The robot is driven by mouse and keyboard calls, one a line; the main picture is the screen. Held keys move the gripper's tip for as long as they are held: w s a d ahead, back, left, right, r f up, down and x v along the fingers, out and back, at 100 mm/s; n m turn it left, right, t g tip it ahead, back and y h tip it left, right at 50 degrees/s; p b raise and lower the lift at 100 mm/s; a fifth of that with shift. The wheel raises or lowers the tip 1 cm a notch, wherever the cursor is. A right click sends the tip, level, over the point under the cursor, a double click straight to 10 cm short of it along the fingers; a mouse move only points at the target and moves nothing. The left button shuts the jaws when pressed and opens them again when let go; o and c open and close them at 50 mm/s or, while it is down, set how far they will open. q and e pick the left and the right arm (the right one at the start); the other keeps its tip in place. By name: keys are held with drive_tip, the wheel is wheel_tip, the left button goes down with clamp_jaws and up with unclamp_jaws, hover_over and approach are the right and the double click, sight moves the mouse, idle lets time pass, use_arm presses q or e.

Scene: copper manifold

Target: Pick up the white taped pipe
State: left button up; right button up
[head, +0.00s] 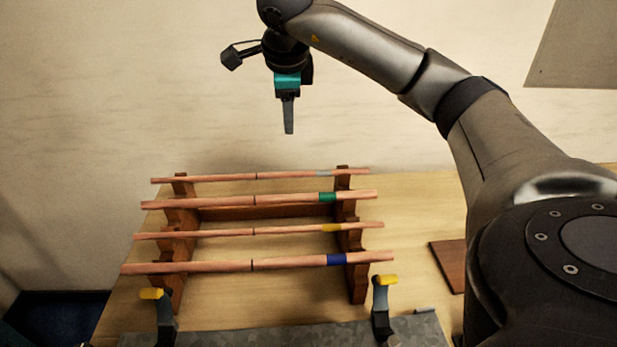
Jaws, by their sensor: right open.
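The white taped pipe (225,178) is the farthest of the copper pipes lying across a wooden rack (357,284). Its whitish-grey tape band is near its right end. My right gripper (288,131) hangs above the rack, fingers pointing down, higher in the picture than this pipe and apart from it. It is open and empty, seen edge-on so that its fingers overlap. My left gripper is out of view.
Nearer on the rack lie pipes with a green band (327,197), a yellow band (331,228) and a blue band (337,260). Two yellow-topped brackets (384,305) stand in front on a grey plate (280,336). A brown board (450,264) lies right.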

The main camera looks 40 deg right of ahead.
drive_tip(key=b, duration=0.3)
approach(289, 173)
drive_tip(key=x, duration=0.8)
drive_tip(key=shift+b, duration=0.3)
drive_tip(key=shift+r, duration=0.1)
clamp_jaws()
idle(1.0)
